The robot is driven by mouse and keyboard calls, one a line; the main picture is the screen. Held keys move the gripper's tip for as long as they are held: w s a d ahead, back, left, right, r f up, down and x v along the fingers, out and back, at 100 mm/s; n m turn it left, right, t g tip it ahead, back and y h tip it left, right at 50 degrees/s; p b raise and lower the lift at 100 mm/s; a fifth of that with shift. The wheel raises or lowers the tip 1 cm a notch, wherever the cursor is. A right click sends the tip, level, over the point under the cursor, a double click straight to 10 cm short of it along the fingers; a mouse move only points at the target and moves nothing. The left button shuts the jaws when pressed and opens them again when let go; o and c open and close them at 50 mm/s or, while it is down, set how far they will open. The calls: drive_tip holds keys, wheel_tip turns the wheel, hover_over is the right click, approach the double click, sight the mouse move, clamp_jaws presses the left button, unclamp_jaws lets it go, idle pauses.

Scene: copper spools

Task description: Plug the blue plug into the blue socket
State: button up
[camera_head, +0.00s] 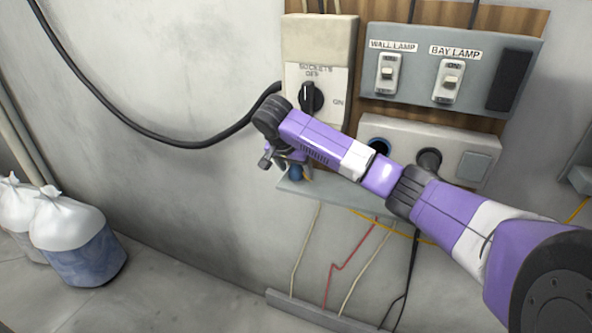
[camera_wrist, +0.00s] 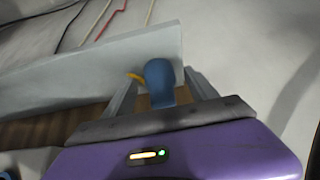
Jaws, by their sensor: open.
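The blue plug (camera_head: 295,174) is at the left end of a narrow grey shelf (camera_head: 335,197) below the socket panel. In the wrist view the blue plug (camera_wrist: 158,78) sits between the two fingers of my gripper (camera_wrist: 160,84), with a bit of yellow cord beside it. My gripper (camera_head: 291,168) is open around the plug; whether a finger touches it I cannot tell. The blue socket (camera_head: 378,145) is a blue-ringed round opening in the pale panel (camera_head: 400,133), up and right of the plug. My arm partly hides the socket and the shelf.
A dark round fitting (camera_head: 428,160) and a grey square cover (camera_head: 474,166) are right of the blue socket. Above are a rotary switch (camera_head: 312,98) marked SOCKETS and a lamp switch box (camera_head: 420,62). Cables hang below the shelf. Bags (camera_head: 75,240) stand at far left.

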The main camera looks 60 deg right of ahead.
drive_tip(key=c, duration=1.4)
drive_tip(key=shift+o, duration=0.2)
drive_tip(key=shift+a+r+b, duration=0.1)
drive_tip(key=shift+r+b, duration=0.1)
drive_tip(key=shift+b, duration=0.25)
drive_tip(key=a+b, duration=0.1)
drive_tip(key=a, duration=0.5)
drive_tip(key=shift+s+a, duration=0.15)
drive_tip(key=shift+s, duration=0.05)
drive_tip(key=s+a+p, duration=0.1)
drive_tip(key=a+p, duration=0.6)
drive_tip(key=a, duration=0.4)
drive_tip(key=shift+a+p, duration=0.25)
drive_tip(key=shift+p, duration=0.15)
